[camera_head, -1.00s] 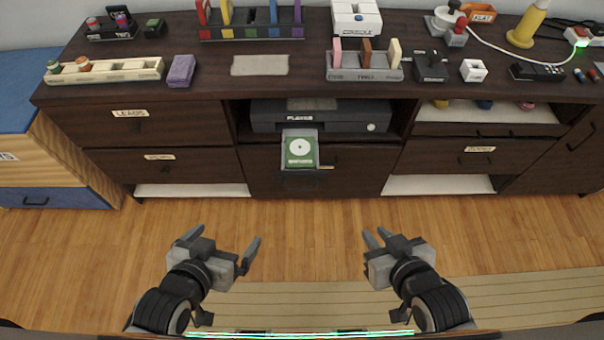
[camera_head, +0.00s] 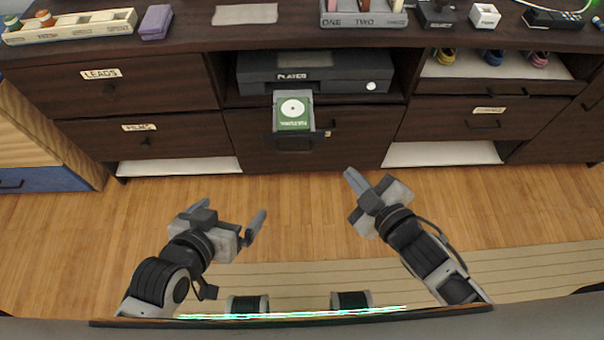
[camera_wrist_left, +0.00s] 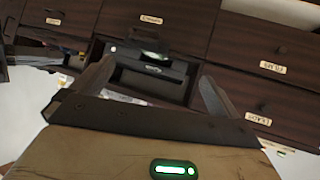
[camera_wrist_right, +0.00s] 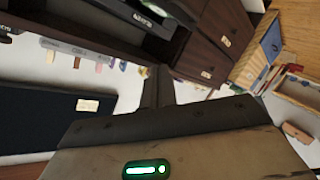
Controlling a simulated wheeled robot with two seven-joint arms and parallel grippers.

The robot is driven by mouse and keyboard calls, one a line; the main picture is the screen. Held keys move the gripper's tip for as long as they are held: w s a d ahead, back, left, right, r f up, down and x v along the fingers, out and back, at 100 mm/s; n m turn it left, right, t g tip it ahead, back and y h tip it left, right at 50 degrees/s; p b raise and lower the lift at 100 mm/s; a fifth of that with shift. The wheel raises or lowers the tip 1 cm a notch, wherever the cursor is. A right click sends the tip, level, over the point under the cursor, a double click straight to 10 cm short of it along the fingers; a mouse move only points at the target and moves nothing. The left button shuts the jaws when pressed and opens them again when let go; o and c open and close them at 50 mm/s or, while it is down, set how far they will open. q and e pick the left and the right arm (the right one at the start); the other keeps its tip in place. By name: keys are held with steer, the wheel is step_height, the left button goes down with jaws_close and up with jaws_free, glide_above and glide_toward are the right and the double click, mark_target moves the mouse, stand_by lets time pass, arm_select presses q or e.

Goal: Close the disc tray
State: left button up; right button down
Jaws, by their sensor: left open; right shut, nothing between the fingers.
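The disc tray (camera_head: 293,114) sticks out from the front of the dark player (camera_head: 315,72), with a green-and-white disc (camera_head: 292,108) lying in it. The player sits in the open middle bay of the cabinet. My left gripper (camera_head: 229,215) is open and empty over the floor, to the lower left of the tray. My right gripper (camera_head: 366,182) is shut and empty, to the lower right of the tray and apart from it. In the left wrist view the player (camera_wrist_left: 150,70) shows beyond the open fingers. In the right wrist view the shut fingers (camera_wrist_right: 158,85) show, with the player's edge (camera_wrist_right: 145,15) at the top.
Dark drawers flank the bay, including one marked LEADS (camera_head: 105,85). A beige strip (camera_head: 50,27), a purple block (camera_head: 156,22) and a slotted rack (camera_head: 363,18) stand on the cabinet top. Small shoes (camera_head: 490,57) sit in the right cubby.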

step_height(320, 180, down, 10)
steer(key=w+a+f+n+g+y+b, duration=0.1)
steer(key=w+a+n+g+y+b, duration=0.1)
steer(key=n+y+b, duration=0.55)
steer(key=n+h+b, duration=0.2)
steer(key=n+b, duration=0.1)
steer(key=n, duration=0.2)
glide_toward(291, 153)
steer(key=a, duration=0.4)
arm_select(q)
steer(key=w+d+f+t+h+b, duration=0.1)
steer(key=d+f+h, duration=0.1)
steer(key=f, duration=0.4)
steer(key=shift+w+d+f, duration=0.25)
steer(key=shift+d+f, duration=0.05)
steer(key=shift+d, duration=0.45)
arm_select(e)
steer(key=w, duration=0.2)
steer(key=w+f, duration=0.1)
steer(key=w, duration=0.1)
steer(key=shift+a, duration=0.15)
